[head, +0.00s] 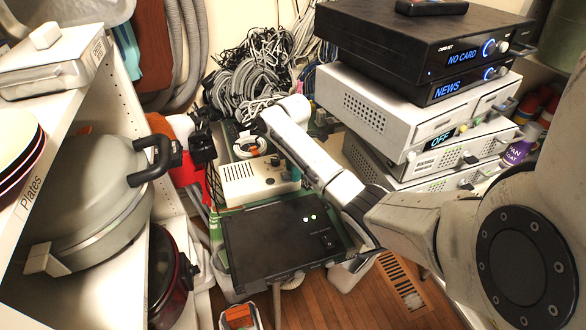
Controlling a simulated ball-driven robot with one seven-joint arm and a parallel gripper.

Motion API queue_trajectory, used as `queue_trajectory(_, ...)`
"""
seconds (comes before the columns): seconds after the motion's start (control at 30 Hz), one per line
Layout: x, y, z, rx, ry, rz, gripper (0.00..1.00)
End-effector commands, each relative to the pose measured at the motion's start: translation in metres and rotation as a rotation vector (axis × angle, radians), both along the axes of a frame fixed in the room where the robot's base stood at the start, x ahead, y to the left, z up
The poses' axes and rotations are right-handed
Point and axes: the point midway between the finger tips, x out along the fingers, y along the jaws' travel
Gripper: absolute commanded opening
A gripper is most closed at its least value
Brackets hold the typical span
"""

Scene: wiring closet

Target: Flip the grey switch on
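I cannot make out for certain which part is the grey switch. A flat black box (275,245) at the centre has two small white lights and a small dark switch-like part (326,241) near its right edge. Behind it, a beige vented box (250,182) carries small knobs or switches on its top, too small to read. My arm reaches in from the right and bends over these boxes. Its far end, with my gripper (262,127), is near the grey cable tangle, above and behind the beige box. The fingers are too small and dark to tell their opening.
Stacked devices (425,100) stand at right, with displays reading NO CARD, NEWS and OFF. Coiled cables (250,80) fill the back. A shelf at left holds a large grey pot (95,200) and plates (18,150). Wooden floor (340,300) shows below, with a floor vent (400,280).

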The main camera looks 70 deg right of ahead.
Motion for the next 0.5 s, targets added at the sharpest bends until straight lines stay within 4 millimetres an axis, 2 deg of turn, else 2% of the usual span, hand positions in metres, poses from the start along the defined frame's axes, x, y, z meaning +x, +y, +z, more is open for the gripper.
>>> queue_trajectory(0.07,0.0,0.0001,0.0,0.0,0.0,0.0,0.37)
queue_trajectory(0.43,0.0001,0.0002,0.0001,0.0,0.0,0.0,0.01)
queue_trajectory(0.5,0.0002,0.0003,0.0001,0.0,0.0,0.0,0.0)
